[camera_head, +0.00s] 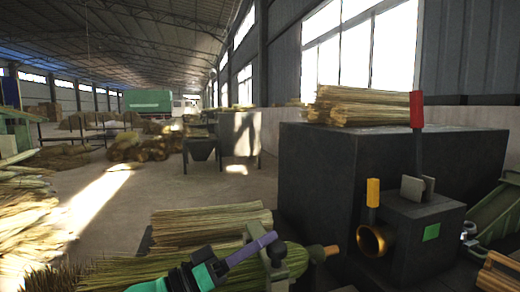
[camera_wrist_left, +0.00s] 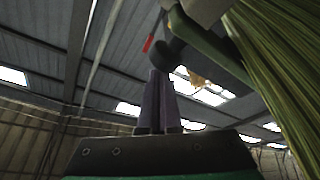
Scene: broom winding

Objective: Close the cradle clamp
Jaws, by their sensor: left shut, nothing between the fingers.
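The cradle clamp (camera_head: 256,232) is a pale upright bracket with a dark round knob (camera_head: 276,252), at the bottom middle of the head view. A straw broom bundle (camera_head: 296,258) lies through it, its orange-tipped end pointing right. My left gripper (camera_head: 268,240) has its purple fingers together and empty, with the tips beside the bracket, just above the knob. In the left wrist view the shut fingers (camera_wrist_left: 158,82) point up at a dark rounded clamp part (camera_wrist_left: 172,52); I cannot tell whether they touch. My right gripper is out of view.
A dark machine block (camera_head: 412,240) with a brass ring (camera_head: 374,240), a yellow handle (camera_head: 373,192), a red-gripped lever (camera_head: 417,110) and a green button (camera_head: 431,232) stands to the right. More straw (camera_head: 205,224) lies behind the clamp. The floor (camera_head: 150,205) beyond is open.

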